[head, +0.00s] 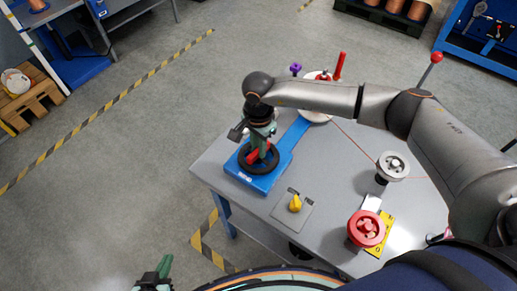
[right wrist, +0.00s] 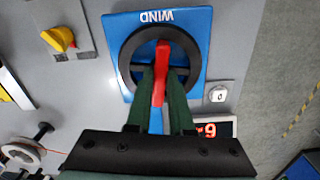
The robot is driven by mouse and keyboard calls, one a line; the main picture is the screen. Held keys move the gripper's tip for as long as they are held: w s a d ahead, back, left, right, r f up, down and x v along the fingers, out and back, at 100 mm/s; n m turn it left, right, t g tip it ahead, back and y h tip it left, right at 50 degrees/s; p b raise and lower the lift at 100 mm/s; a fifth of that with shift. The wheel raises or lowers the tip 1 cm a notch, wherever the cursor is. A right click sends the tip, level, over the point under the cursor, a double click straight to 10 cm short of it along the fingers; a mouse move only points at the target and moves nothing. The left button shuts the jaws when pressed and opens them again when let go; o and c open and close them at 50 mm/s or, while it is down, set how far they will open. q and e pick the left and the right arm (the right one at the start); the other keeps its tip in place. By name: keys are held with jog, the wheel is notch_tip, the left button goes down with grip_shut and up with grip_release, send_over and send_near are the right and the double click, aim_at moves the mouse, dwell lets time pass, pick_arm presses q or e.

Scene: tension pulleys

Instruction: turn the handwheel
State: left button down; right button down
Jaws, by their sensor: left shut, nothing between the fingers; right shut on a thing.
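The black handwheel (head: 243,163) sits on a blue base at the table's far left corner. It also shows in the right wrist view (right wrist: 126,68), with WIND printed beside it. A red bar (right wrist: 163,55) lies across the wheel from its middle to the rim. My right gripper (head: 262,147) reaches down over the wheel, shut on the red bar, with a green finger on each side of it. My left gripper (head: 160,268) is shut and empty at the bottom of the head view, off the table. Part of the wheel is hidden by the right gripper.
A yellow knob (head: 295,204), a red wheel (head: 366,228) and a grey pulley (head: 392,166) stand on the grey table (head: 330,180). A red-digit display (right wrist: 213,129) is near the wheel. Floor left of the table is clear.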

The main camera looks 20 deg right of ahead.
jog(key=m+b, duration=0.2)
jog(key=m, duration=0.2)
jog(key=shift+m+b, duration=0.5)
jog(key=shift+m, duration=1.6)
jog(key=c, duration=0.8)
grip_release()
notch_tip(320, 180, up, 13)
jog(key=b, duration=0.1)
jog(key=shift+f, duration=0.2)
